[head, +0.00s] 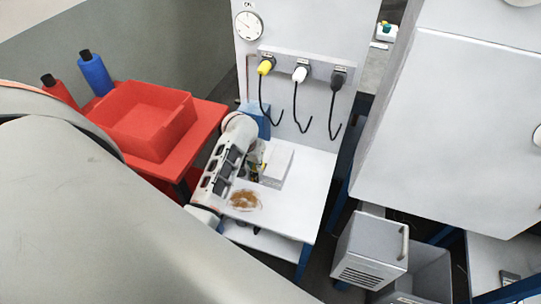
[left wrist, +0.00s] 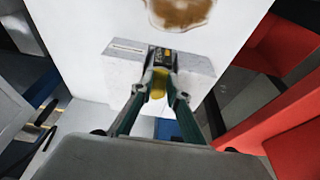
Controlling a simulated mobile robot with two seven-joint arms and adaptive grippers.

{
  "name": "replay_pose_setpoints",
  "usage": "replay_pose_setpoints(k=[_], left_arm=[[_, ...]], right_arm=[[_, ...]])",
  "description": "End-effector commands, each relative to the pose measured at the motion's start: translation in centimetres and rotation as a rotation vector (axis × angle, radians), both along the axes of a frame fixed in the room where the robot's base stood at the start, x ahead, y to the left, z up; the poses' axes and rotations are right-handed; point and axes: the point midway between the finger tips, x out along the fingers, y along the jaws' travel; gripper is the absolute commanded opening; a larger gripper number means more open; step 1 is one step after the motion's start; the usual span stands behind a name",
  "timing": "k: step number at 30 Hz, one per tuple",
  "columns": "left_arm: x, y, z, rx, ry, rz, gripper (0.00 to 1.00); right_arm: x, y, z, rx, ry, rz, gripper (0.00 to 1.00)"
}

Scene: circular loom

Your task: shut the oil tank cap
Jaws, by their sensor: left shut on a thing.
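The oil tank is a pale grey box (head: 277,165) on the white table; it also shows in the left wrist view (left wrist: 118,72), with a label on its top. The oil tank cap (left wrist: 158,92) shows yellow between my fingers, with a dark part just beyond it on the tank top. My left gripper (head: 259,168) is at the left side of the tank in the head view. In the left wrist view its two fingers (left wrist: 161,80) are closed on the yellow cap. My arm and fingers hide part of the cap, and I cannot tell its exact angle. My right gripper is not in view.
A brown oily patch (head: 244,199) lies on the white table (head: 301,190) in front of the tank. A panel with hanging hooks (head: 302,70) stands behind. A red tray (head: 146,127) and two bottles are to the left. A large grey cabinet (head: 450,110) is to the right.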

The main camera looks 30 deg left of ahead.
Motion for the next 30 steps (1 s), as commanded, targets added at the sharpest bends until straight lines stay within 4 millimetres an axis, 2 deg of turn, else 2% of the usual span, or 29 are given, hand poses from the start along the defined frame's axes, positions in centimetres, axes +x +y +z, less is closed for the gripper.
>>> replay_pose_setpoints(k=[1,3,4,6,17,30], left_arm=[[0.5,0.6,0.5,0.006,-0.017,0.013,0.00],[0.6,0.6,0.5,0.006,-0.019,0.014,0.00],[0.7,0.6,0.6,0.006,-0.020,0.014,0.20],[0.7,0.6,0.6,0.005,-0.020,0.013,0.39],[0.3,0.1,0.5,0.000,-0.016,0.006,0.39],[-4.2,-1.2,3.5,-0.003,-0.014,0.005,0.39]], right_arm=[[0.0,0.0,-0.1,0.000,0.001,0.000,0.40],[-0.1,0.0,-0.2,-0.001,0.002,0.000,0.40],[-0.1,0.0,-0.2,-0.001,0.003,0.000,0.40],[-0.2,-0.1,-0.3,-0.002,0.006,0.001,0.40],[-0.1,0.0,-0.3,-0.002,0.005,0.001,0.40],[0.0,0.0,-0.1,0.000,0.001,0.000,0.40]])
